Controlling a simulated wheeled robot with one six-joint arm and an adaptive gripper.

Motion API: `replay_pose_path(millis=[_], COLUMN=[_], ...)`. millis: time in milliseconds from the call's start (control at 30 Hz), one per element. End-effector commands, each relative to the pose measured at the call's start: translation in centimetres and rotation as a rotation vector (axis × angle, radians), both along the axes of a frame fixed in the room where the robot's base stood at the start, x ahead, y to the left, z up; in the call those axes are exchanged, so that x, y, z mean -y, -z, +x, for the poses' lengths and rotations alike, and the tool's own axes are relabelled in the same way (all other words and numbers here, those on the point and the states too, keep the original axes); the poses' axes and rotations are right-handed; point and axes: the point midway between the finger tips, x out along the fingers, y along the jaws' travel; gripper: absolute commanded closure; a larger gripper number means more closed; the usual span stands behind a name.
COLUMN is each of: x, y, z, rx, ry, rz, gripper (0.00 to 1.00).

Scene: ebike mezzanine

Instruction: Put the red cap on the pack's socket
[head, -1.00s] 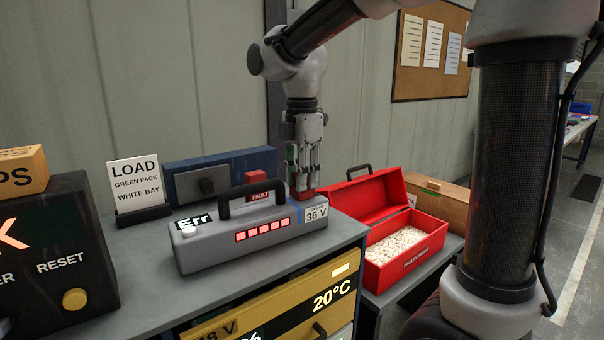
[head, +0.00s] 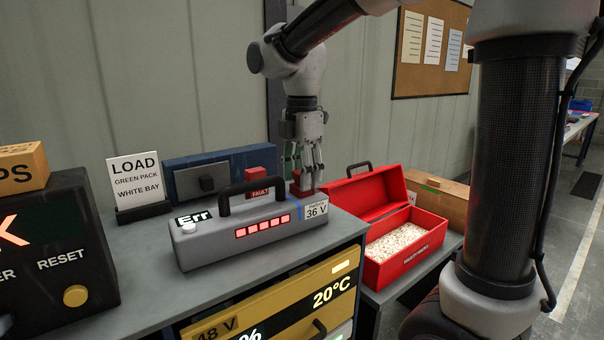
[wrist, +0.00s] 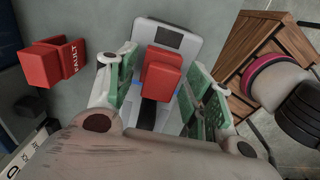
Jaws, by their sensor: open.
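The grey battery pack (head: 235,235) lies on the bench, with an "Err" display, red lit bars, a black handle and a "36 V" label at its right end. My gripper (head: 305,180) points down over that right end, its fingers apart. In the wrist view the red cap (wrist: 161,72) sits at the pack's end (wrist: 182,42), between the open green-padded fingers (wrist: 162,88), with gaps at its sides. The cap appears to rest on the pack; the socket is hidden under it, and I cannot tell if it is fully seated. In the head view the fingers partly hide the cap.
A red FAULT block (head: 262,185) stands behind the pack; it also shows in the wrist view (wrist: 55,62). An open red box (head: 405,245) of pale filling is to the right. A LOAD sign (head: 139,183) and a dark RESET unit (head: 55,250) are to the left.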

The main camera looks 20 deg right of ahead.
Motion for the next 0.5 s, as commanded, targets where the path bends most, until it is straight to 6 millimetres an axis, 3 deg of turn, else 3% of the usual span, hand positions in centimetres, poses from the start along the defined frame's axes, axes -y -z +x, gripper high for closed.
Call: replay_pose_path(millis=[267, 500], x=[0.0, 0.0], y=[-1.2, -6.3], z=[0.1, 0.1], rx=[0.002, 0.005], ry=[0.0, 0.0], rz=[0.0, 0.002], gripper=[0.48, 0.48])
